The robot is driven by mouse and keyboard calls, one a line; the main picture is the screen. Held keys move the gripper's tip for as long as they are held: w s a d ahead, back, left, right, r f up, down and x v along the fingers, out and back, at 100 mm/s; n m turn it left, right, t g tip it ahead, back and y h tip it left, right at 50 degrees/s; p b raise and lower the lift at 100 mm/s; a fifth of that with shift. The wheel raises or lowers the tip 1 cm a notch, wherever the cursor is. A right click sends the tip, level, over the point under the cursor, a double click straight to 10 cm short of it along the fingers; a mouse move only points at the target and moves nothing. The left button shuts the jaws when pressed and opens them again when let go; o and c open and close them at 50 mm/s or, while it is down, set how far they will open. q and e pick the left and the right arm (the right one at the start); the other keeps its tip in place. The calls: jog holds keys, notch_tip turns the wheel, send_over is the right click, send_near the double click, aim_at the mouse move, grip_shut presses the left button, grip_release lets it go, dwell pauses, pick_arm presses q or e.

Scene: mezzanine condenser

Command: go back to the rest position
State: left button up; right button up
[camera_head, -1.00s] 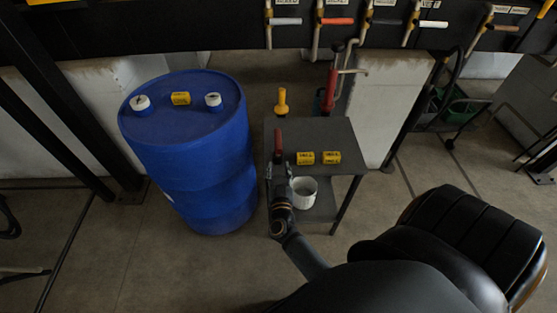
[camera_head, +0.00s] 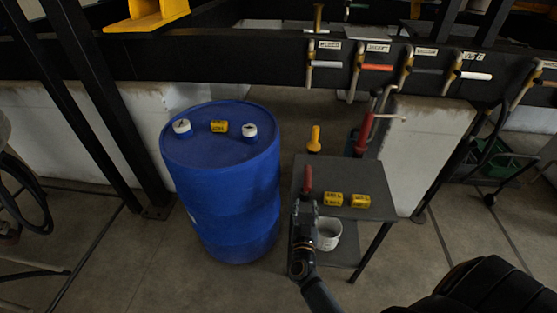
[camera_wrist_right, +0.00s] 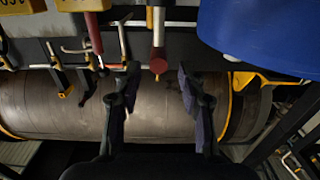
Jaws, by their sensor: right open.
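My right gripper (camera_head: 305,203) is over the front left edge of the small dark table in the head view. In the right wrist view its two fingers (camera_wrist_right: 158,88) are spread, with nothing between them. A red-handled item (camera_head: 307,179) on the table shows just beyond the gripper; I cannot tell whether they touch. My left gripper is not in view.
A blue drum (camera_head: 222,182) stands left of the dark table (camera_head: 370,203). The table carries two yellow blocks (camera_head: 347,200); a white pot (camera_head: 328,234) is below its top. A dark beam with valve levers (camera_head: 376,68) runs behind.

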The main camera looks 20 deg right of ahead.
jog(key=s+a+f+n+g+y, duration=0.25)
jog(key=s+f, duration=0.25)
jog(key=f, duration=0.4)
jog(key=s+a+f+n+g+y, duration=0.1)
jog(key=s+a+f+n+y, duration=0.2)
jog(key=f, duration=0.7)
jog(key=s+a+f+n+g+y, duration=0.1)
jog(key=s+f+g+y, duration=0.15)
jog(key=s+f, duration=0.5)
jog(key=s+d+f+g, duration=0.1)
jog(key=s+f, duration=0.3)
jog(key=s, duration=0.4)
jog(key=s+d+f+g, duration=0.1)
jog(key=s+f+g, duration=0.3)
jog(key=s, duration=0.4)
jog(key=s+d+f+g, duration=0.1)
jog(key=s+f+g, duration=0.2)
jog(key=s+f, duration=0.2)
jog(key=s, duration=0.3)
jog(key=shift+d+f, duration=0.3)
jog(key=shift+d, duration=0.1)
